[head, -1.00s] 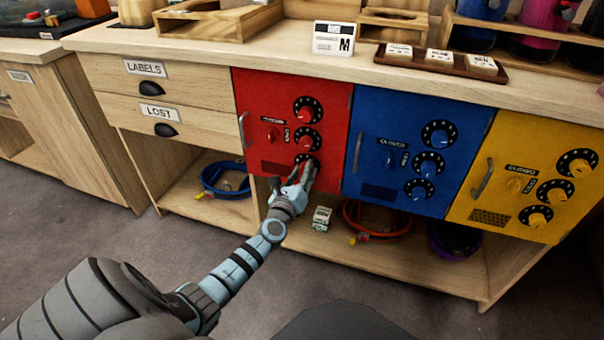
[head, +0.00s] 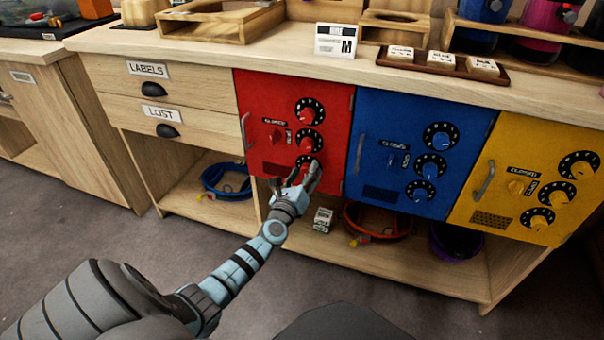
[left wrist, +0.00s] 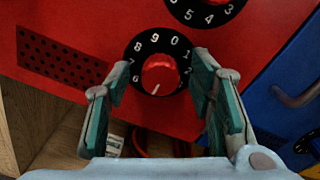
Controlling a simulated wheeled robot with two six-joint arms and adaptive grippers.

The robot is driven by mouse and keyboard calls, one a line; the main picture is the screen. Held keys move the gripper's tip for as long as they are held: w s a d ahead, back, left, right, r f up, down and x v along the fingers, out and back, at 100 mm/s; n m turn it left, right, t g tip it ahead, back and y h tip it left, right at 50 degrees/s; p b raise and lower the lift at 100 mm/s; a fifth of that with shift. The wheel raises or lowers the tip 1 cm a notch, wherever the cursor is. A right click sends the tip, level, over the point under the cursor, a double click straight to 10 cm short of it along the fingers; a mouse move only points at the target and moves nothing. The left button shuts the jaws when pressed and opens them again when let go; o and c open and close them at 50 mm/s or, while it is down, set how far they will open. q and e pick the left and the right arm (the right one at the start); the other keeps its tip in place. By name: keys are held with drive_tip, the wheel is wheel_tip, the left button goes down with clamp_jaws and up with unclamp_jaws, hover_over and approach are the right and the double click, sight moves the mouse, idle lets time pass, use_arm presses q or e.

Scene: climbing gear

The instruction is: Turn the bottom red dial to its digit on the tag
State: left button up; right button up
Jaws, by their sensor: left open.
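The bottom red dial (head: 306,166) is the lowest of three on the red door (head: 262,105). In the left wrist view its red knob (left wrist: 160,75) sits on a black ring with white digits. The knob's white line points down and slightly left; 6 to 9, 0 and 1 can be read on the ring, the lowest digits cannot. My left gripper (head: 300,179) is open just in front of and below the dial. Its fingers (left wrist: 157,84) stand apart on either side of the knob, with nothing gripped. I cannot make out a tag with a readable digit. My right gripper is out of view.
Blue (head: 375,165) and yellow (head: 503,205) doors with dials stand to the right. Below, the open shelf holds a blue coil (head: 212,187), a small white block (head: 323,219) and a red-orange coil (head: 362,233).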

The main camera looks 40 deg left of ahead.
use_arm(q)
drive_tip(key=v, duration=1.2)
